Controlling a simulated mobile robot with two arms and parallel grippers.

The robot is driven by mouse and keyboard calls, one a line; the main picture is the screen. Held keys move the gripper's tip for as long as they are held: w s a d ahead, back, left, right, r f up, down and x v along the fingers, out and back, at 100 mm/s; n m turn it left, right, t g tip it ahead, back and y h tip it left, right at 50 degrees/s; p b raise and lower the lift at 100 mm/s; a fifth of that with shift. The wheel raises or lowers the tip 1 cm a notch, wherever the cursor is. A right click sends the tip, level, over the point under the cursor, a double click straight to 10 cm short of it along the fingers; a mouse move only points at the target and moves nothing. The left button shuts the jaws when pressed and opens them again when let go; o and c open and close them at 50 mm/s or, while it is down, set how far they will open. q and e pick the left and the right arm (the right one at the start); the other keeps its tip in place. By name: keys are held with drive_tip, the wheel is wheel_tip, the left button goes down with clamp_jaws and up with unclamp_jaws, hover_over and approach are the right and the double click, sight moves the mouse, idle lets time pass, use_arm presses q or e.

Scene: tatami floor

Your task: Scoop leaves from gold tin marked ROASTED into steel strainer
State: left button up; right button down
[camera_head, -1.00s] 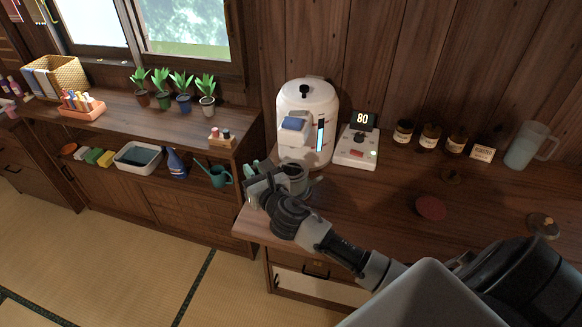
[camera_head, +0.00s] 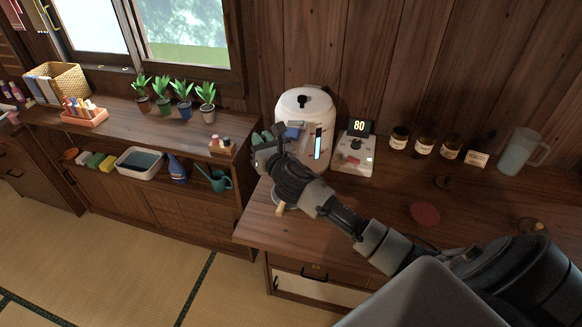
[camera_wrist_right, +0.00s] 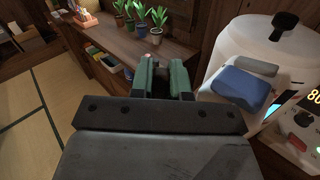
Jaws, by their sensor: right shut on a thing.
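My right gripper (camera_head: 268,138) is raised in front of the white dispenser, left of its tank. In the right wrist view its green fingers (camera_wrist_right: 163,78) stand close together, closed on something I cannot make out. Below my right wrist, a grey round piece with a wooden handle (camera_head: 282,208) shows partly at the counter's left end; I cannot tell if it is the strainer. A pale piece with dark lettering like ROASTED (camera_head: 477,159) stands at the back right of the counter. I cannot make out a gold tin or leaves. My left gripper is not in view.
The white dispenser (camera_head: 304,101) and a panel reading 80 (camera_head: 357,146) stand at the back. Several brown jars (camera_head: 424,146) and a clear pitcher (camera_head: 522,152) are to the right. A red disc (camera_head: 425,213) lies on the counter. Plants (camera_head: 183,92) stand on the left shelf.

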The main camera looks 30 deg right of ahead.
drive_tip(key=d+r+m+p, duration=0.5)
drive_tip(key=d+r, duration=0.3)
drive_tip(key=r, duration=0.3)
drive_tip(key=shift+s+p, duration=0.3)
drive_tip(key=shift+p, duration=0.25)
drive_tip(key=shift+d, duration=0.3)
drive_tip(key=shift+s+d+m, duration=0.1)
drive_tip(key=shift+d+m, duration=0.25)
drive_tip(key=shift+m, duration=0.05)
drive_tip(key=shift+d+f+m+b, duration=0.15)
drive_tip(key=shift+d+m+b, duration=0.15)
drive_tip(key=shift+d+m, duration=0.15)
drive_tip(key=shift+s+d+f+m+b, duration=0.1)
drive_tip(key=shift+d+f+m+b, duration=0.15)
drive_tip(key=shift+d+m, duration=0.15)
drive_tip(key=shift+d+f+m+b, duration=0.1)
drive_tip(key=shift+d+m+b, duration=0.1)
drive_tip(key=shift+d+m, duration=0.2)
idle(0.4)
drive_tip(key=shift+d+f+m+b, duration=0.35)
drive_tip(key=shift+d+m+b, duration=0.05)
drive_tip(key=shift+m, duration=0.25)
drive_tip(key=shift+d+f+m, duration=0.2)
drive_tip(key=shift+d+m, duration=0.05)
drive_tip(key=shift+m, duration=0.15)
idle(0.5)
